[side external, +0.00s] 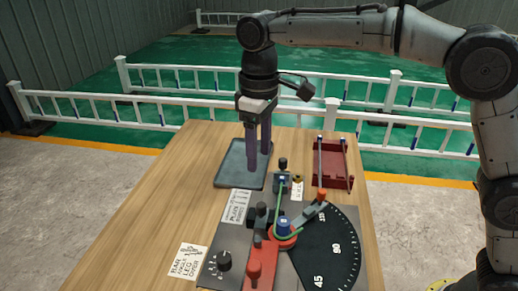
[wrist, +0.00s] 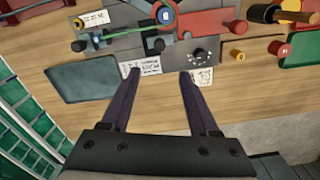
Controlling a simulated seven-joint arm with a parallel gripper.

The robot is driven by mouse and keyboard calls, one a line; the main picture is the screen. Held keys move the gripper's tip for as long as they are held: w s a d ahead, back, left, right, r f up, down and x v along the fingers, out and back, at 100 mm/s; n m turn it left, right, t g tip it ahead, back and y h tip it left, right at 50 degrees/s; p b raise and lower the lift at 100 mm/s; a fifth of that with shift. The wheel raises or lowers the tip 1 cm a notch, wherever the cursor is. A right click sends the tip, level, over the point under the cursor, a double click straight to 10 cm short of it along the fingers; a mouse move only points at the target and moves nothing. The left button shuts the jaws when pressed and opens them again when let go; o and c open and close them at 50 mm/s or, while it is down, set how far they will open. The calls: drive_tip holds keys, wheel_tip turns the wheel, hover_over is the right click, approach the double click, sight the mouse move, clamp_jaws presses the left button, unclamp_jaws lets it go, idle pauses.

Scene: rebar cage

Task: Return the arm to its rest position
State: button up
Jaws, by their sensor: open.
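My gripper (side external: 259,150) points down over the table, above the right part of the dark tray in the side view. Its two long dark fingers are apart with nothing between them. In the wrist view my gripper (wrist: 160,72) shows the fingers spread, with the tray (wrist: 80,75) to their left and the bending fixture beyond them. My arm reaches in from the right in the side view. How high the fingertips are above the table is hard to tell.
A red rack (side external: 333,166) holding bars stands at the right. Bare wood (side external: 150,205) lies to the left. White fences (side external: 250,107) stand behind.

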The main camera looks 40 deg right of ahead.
drive_tip(key=s+d+r+m+t, duration=0.3)
drive_tip(key=s+d+r, duration=0.7)
drive_tip(key=s+d, duration=0.3)
drive_tip(key=s+d+f+m+t, duration=0.1)
drive_tip(key=s+d+f, duration=0.2)
drive_tip(key=s+f, duration=0.3)
drive_tip(key=s+d+f+m+t, duration=0.1)
drive_tip(key=s+d+f+m, duration=0.1)
drive_tip(key=s+d+f, duration=0.2)
drive_tip(key=s+f, duration=0.2)
drive_tip(key=s, duration=0.1)
drive_tip(key=shift+s+f+t, duration=0.25)
drive_tip(key=shift+f+t, duration=0.05)
drive_tip(key=shift+f, duration=0.05)
idle(0.6)
